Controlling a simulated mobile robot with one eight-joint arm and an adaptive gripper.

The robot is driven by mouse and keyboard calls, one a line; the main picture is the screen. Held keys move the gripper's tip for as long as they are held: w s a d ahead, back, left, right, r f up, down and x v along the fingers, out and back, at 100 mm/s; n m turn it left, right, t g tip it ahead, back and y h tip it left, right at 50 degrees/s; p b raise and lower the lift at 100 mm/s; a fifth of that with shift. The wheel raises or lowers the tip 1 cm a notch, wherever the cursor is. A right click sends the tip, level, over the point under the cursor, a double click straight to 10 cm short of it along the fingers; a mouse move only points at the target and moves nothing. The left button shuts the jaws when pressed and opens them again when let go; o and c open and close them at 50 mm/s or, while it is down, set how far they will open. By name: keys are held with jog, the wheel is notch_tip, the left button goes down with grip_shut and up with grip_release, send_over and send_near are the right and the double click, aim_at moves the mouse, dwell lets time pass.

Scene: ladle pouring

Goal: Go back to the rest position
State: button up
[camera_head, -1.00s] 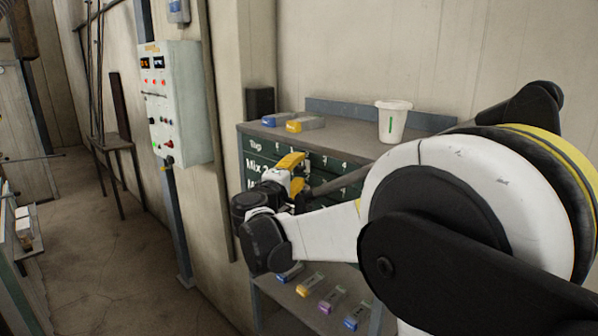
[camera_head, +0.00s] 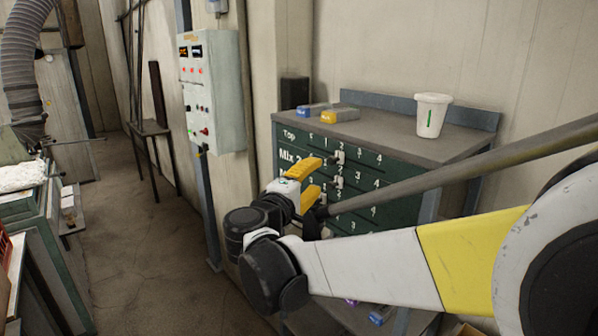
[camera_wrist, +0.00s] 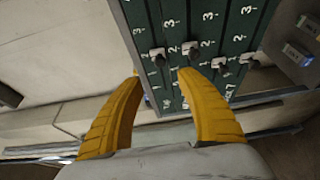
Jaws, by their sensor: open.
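My gripper (camera_head: 318,180) has two yellow fingers and is in front of the green labelled panel (camera_head: 352,162) of the cabinet in the head view. In the wrist view my gripper (camera_wrist: 158,84) shows its fingers spread apart with nothing between them. The panel (camera_wrist: 220,25) with its white numbers and small knobs lies beyond the fingertips. In the head view one finger overlaps the panel near a knob, and I cannot tell whether they touch.
A white cup (camera_head: 432,115) stands on the cabinet top (camera_head: 395,133), with a blue block (camera_head: 313,109) and a yellow block (camera_head: 340,115) to its left. Open floor (camera_head: 150,220) lies to the left.

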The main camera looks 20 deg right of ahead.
jog(key=shift+s+a, duration=0.15)
jog(key=s+d+f+m+g+y+b, duration=0.25)
jog(key=s+f+b, duration=0.35)
jog(key=f, duration=0.4)
jog(key=s+d+f+m+g+y+b, duration=0.1)
jog(key=s+f+y+b, duration=0.3)
jog(key=f, duration=0.6)
jog(key=s+a+f+m+y+b, duration=0.1)
jog(key=s+a+f+y+b, duration=0.1)
jog(key=f, duration=0.5)
jog(key=s+a+f+m+g+y+b, duration=0.1)
jog(key=s+a+f+m+y+b, duration=0.1)
jog(key=s+a+f+b, duration=0.3)
jog(key=s+a+f+m+y+b, duration=0.2)
jog(key=s+a+f+y+b, duration=0.1)
jog(key=s+f+b, duration=0.2)
notch_tip(320, 180, down, 4)
jog(key=s, duration=0.2)
jog(key=shift+s+a+b, duration=0.35)
jog(key=shift+a, duration=0.05)
